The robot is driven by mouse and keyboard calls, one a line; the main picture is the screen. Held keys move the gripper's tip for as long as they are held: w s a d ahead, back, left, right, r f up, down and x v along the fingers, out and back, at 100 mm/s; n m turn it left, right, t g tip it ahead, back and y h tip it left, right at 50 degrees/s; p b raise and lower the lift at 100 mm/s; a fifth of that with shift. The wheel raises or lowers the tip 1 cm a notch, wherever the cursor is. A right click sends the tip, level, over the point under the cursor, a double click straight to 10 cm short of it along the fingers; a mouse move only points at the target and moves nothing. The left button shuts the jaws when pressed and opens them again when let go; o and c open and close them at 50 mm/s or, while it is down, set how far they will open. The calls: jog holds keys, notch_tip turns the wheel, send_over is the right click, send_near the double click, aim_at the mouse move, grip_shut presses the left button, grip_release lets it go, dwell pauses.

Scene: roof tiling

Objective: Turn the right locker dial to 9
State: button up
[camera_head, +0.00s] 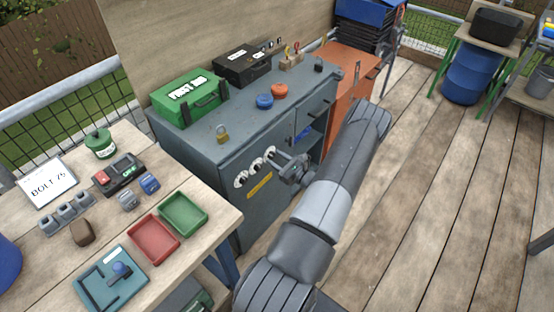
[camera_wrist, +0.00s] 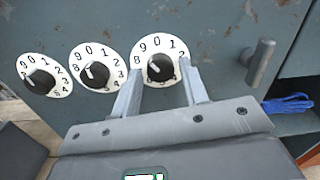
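The right locker dial (camera_wrist: 158,48) is a white disc with black numbers and a black knob (camera_wrist: 160,69) at its centre. In the wrist view 8, 9, 0, 1 and 2 show around its top, and the fingers hide part of its lower rim. The knob has a pale mark, too small to read surely. My gripper (camera_wrist: 160,70) is open, its two fingers apart on either side of the knob, with gaps visible. In the head view my gripper (camera_head: 291,168) is beside the right dial (camera_head: 269,153) on the grey locker front.
A middle dial (camera_wrist: 97,68) and a left dial (camera_wrist: 43,75) sit to the left. A handle (camera_wrist: 260,60) is on the right, beside an open compartment with a blue glove (camera_wrist: 288,104). A workbench (camera_head: 215,225) stands left.

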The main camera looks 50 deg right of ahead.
jog(key=shift+o, duration=0.9)
jog(key=s, duration=1)
jog(key=shift+s+a+f, duration=0.15)
jog(key=shift+s+a, duration=0.05)
jog(key=shift+s, duration=0.2)
